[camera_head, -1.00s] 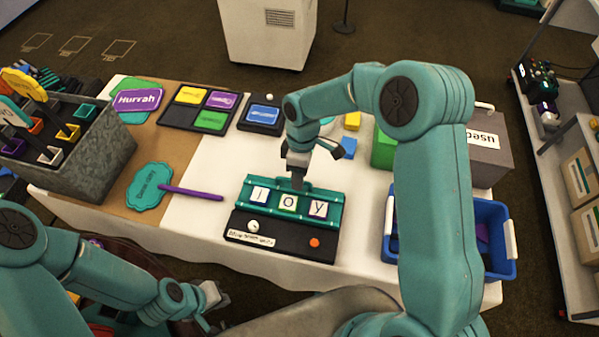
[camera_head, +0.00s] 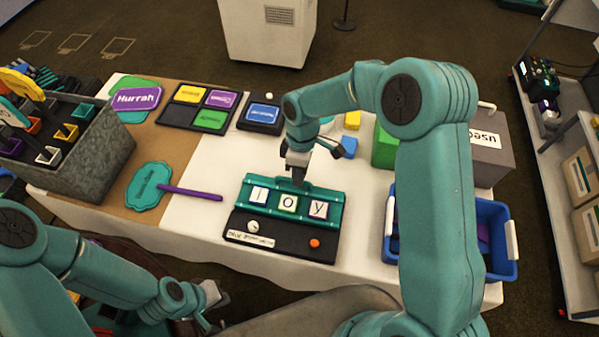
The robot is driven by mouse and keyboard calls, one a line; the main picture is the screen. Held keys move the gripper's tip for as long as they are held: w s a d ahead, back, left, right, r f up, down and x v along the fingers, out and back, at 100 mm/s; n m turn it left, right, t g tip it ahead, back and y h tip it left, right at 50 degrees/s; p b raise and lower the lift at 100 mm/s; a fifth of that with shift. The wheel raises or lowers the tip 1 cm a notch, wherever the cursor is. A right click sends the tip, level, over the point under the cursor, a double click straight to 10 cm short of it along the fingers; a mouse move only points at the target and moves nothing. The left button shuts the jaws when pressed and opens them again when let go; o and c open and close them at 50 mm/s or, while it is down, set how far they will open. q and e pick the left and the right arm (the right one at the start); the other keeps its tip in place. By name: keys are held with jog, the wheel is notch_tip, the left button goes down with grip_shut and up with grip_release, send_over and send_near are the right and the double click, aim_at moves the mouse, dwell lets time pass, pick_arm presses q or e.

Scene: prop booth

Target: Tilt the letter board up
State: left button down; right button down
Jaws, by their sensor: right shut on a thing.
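The letter board (camera_head: 270,207) is a teal panel with white letter tiles (camera_head: 289,205) reading "Joy" or similar, on a black base (camera_head: 262,236) with a white dial and an orange button. It lies low and nearly flat on the white table. My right gripper (camera_head: 297,180) reaches down at the board's far edge, shut on its teal top edge; the fingertips are small and partly hidden. My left gripper (camera_head: 215,303) is low at the table's front side, away from the board; its fingers are too small to judge.
A purple stick (camera_head: 190,192) and teal sign (camera_head: 149,187) lie left of the board. A blue bin (camera_head: 505,268) stands right. A grey bin (camera_head: 100,160) holds props at the left. Black trays (camera_head: 170,108) are behind.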

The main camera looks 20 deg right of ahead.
jog(key=shift+s+a+r, duration=0.5)
jog(key=shift+s+r, duration=0.05)
jog(key=shift+s, duration=0.2)
jog(key=shift+s+a+r, duration=0.45)
jog(key=shift+s+r, duration=0.1)
jog(key=shift+s, duration=0.2)
jog(key=shift+s+a+r, duration=0.25)
jog(key=shift+s, duration=0.15)
jog(key=shift+s+a+r, duration=0.1)
jog(key=shift+s, duration=0.05)
jog(key=c, duration=1.2)
grip_release()
jog(key=shift+a, duration=0.1)
jog(key=shift+o, duration=0.2)
jog(key=shift+s+a+r, duration=0.15)
jog(key=shift+w+d, duration=0.2)
